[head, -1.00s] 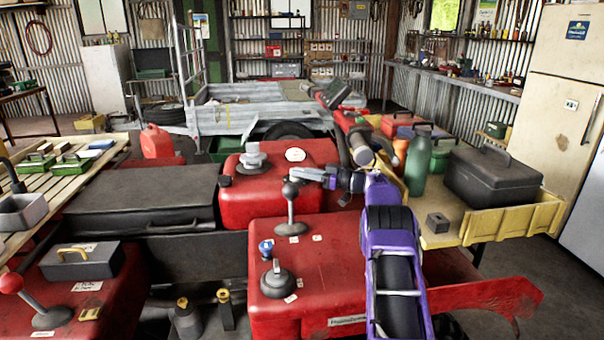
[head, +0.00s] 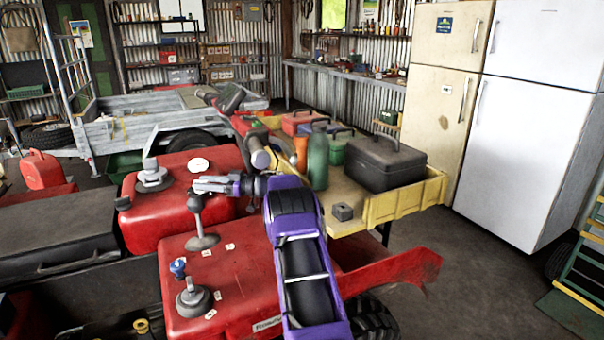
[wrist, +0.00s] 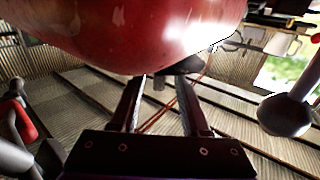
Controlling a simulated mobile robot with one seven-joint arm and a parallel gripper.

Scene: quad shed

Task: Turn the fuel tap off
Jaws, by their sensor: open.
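My gripper (head: 197,185) is open and empty, at the end of my purple arm, close above the grey ball-topped lever (head: 195,204) and in front of the red tank (head: 165,195). In the wrist view my two dark fingers (wrist: 160,82) point toward a small dark part (wrist: 185,66) under the red tank's rounded edge (wrist: 130,35), apparently between or just beyond the fingertips. A small black fitting (head: 123,203) sits on the tank's left edge in the head view. I cannot tell for certain which part is the fuel tap, nor its setting.
A blue knob (head: 178,268) and a grey round-based knob (head: 193,297) stand on the red body. The ball of a lever (wrist: 285,115) is right of my fingers. A yellow tray (head: 400,210) holds a dark toolbox (head: 385,163). Floor is clear before the fridges.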

